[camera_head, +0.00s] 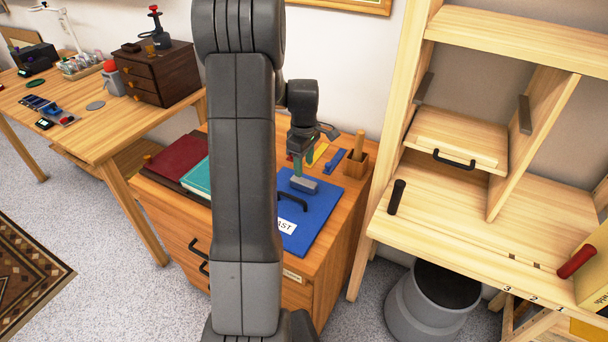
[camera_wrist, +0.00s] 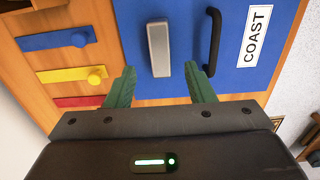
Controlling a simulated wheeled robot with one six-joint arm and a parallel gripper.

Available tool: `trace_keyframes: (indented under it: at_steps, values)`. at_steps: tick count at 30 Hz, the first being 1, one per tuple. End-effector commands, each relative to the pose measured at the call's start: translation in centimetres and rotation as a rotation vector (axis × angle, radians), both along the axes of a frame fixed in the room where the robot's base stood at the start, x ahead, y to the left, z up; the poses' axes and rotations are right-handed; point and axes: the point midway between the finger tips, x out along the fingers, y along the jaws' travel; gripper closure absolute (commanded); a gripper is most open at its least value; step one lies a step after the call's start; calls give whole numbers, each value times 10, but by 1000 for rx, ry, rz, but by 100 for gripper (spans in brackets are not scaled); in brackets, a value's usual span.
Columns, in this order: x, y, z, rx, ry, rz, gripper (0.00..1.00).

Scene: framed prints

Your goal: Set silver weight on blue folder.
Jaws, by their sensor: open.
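The silver weight (camera_head: 304,184) is a grey oblong block. In the wrist view the weight (camera_wrist: 159,46) lies on the blue folder (camera_wrist: 225,75), near its edge. The folder (camera_head: 318,228) lies flat on the wooden cabinet and has a black handle (camera_wrist: 213,42) and a white COAST label (camera_wrist: 257,36). My gripper (camera_wrist: 160,72) is open and empty, its green fingertips on either side of the weight's near end with gaps between. In the head view my gripper (camera_head: 298,165) is just above the weight, and my arm hides part of the folder.
Blue (camera_wrist: 58,39), yellow (camera_wrist: 70,75) and red strips with knobs lie beside the folder. Red (camera_head: 178,160) and teal (camera_head: 198,180) books lie left on the cabinet top (camera_head: 327,258). A wooden holder (camera_head: 354,163) stands at its back right. A pale shelf unit (camera_head: 440,215) rises right.

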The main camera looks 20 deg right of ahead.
Motion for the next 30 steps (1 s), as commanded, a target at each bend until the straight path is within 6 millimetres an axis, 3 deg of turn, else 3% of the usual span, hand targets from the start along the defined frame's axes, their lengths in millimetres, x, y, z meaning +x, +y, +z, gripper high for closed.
trace_keyframes:
  at_steps: [3, 7, 19, 27, 30]
  values:
    - [0, 0, 24, -2, -3, 0, 51]
    - [0, 0, 40, -1, -2, 0, 51]
    - [0, 0, 49, 0, 1, 0, 51]
    - [0, 0, 48, 0, 1, 0, 0]
    - [-1, 1, 47, 0, 5, 1, 0]
